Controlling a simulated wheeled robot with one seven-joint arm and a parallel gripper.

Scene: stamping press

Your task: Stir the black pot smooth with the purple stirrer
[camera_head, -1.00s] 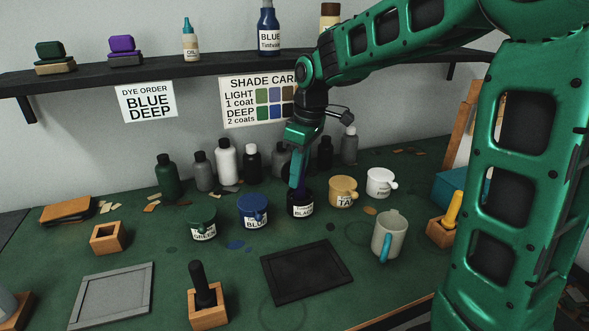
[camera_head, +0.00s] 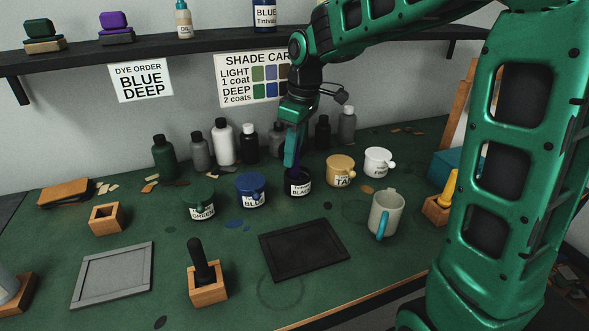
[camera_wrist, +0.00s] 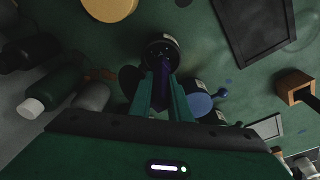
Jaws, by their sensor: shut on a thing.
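The black pot (camera_head: 299,188) stands uncovered on the green bench, between the blue pot and the tan pot. My gripper (camera_head: 291,163) is above it, pointing down, shut on the purple stirrer (camera_head: 296,165). The stirrer's lower end is inside the pot's mouth. In the wrist view the purple stirrer (camera_wrist: 161,75) runs between my gripper's fingers (camera_wrist: 165,100) into the dark pot (camera_wrist: 162,52). The pot's contents are too dark to judge.
The blue pot (camera_head: 252,196) and green pot (camera_head: 200,207) stand left; the tan pot (camera_head: 340,172) and white pot (camera_head: 378,162) stand right. A mug (camera_head: 389,212) is at front right. Several bottles (camera_head: 223,143) line the back. A dark framed panel (camera_head: 303,250) lies in front.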

